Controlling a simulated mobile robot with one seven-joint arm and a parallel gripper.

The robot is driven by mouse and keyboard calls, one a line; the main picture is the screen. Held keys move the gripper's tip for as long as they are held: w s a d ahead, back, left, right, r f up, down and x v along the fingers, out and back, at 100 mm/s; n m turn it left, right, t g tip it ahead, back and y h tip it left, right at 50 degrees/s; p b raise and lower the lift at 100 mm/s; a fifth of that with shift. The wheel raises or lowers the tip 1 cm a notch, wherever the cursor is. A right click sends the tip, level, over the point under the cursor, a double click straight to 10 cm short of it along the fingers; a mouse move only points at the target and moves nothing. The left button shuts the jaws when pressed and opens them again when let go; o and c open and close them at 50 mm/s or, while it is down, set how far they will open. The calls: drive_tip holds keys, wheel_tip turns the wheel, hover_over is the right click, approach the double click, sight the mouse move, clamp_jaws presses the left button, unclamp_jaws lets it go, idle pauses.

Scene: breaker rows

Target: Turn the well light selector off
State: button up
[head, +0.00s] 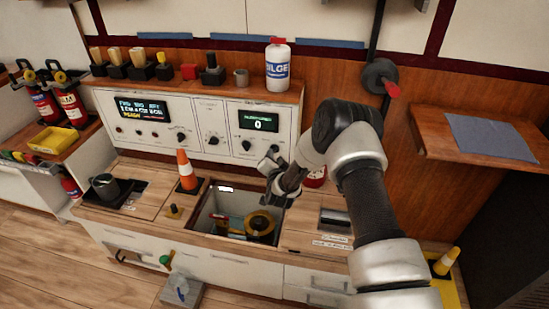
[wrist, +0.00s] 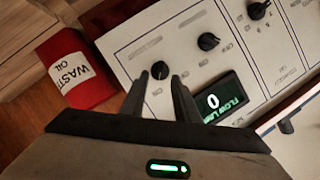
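A white control panel (head: 225,125) stands behind the counter with several black rotary knobs. Its labels are too small or blurred to read, so I cannot tell which knob is the well light selector. My gripper (head: 270,163) is in front of the panel's right part, near the rightmost knob. In the wrist view my gripper (wrist: 159,78) is open, its two fingers apart and empty. A black knob (wrist: 160,70) shows between and just beyond the fingertips; contact is not visible. Another knob (wrist: 208,41) and a third (wrist: 258,10) lie farther right.
A lit display (wrist: 213,102) reading 0 is beside the fingers. A red waste oil container (wrist: 75,70) stands near the panel's end. An orange cone (head: 186,170) stands on the counter left of an open well (head: 205,215). A white bilge bottle (head: 278,65) stands on the shelf above.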

drive_tip(key=x, duration=0.3)
drive_tip(key=shift+w+b, duration=0.2)
drive_tip(key=shift+b, duration=0.1)
clamp_jaws()
